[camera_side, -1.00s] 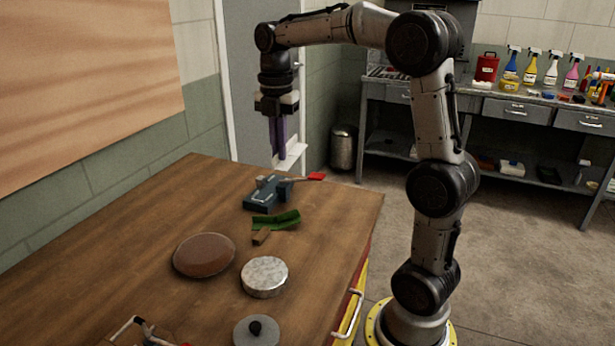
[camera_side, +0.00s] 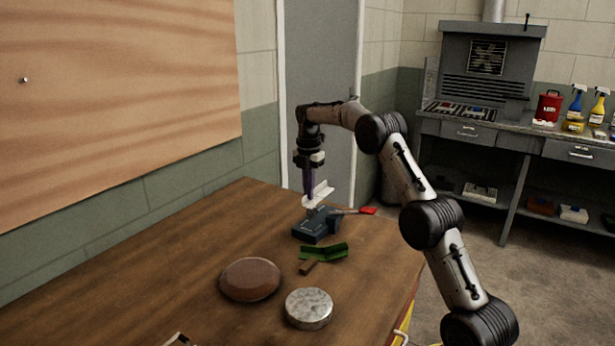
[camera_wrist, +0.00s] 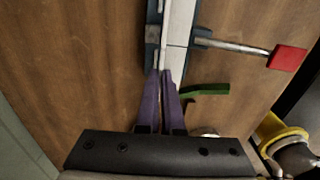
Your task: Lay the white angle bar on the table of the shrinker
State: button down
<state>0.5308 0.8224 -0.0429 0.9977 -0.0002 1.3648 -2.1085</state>
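The white angle bar (camera_side: 321,194) is held right over the dark blue shrinker (camera_side: 316,228). My gripper (camera_side: 309,196) points down with its purple fingers shut on the bar's upright flange. In the wrist view, the fingertips (camera_wrist: 165,74) pinch the near end of the bar (camera_wrist: 180,32), which stretches away along the shrinker (camera_wrist: 152,34) and covers part of it. I cannot tell whether the bar touches the shrinker's table or is slightly above it. The shrinker's lever with its red handle (camera_side: 367,211) sticks out to the right.
A green angle piece (camera_side: 325,252) with a brown block (camera_side: 308,267) lies in front of the shrinker. A brown disc (camera_side: 250,279) and a grey metal disc (camera_side: 309,308) are nearer. The wooden table (camera_side: 190,255) is clear on the left.

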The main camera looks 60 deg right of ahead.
jog(key=shift+s+d+f, duration=0.1)
jog(key=shift+d+f, duration=0.05)
jog(key=shift+f, duration=0.2)
send_over(310, 223)
jog(key=shift+f, duration=2.8)
jog(key=shift+f, duration=0.75)
jog(key=c, duration=1)
grip_release()
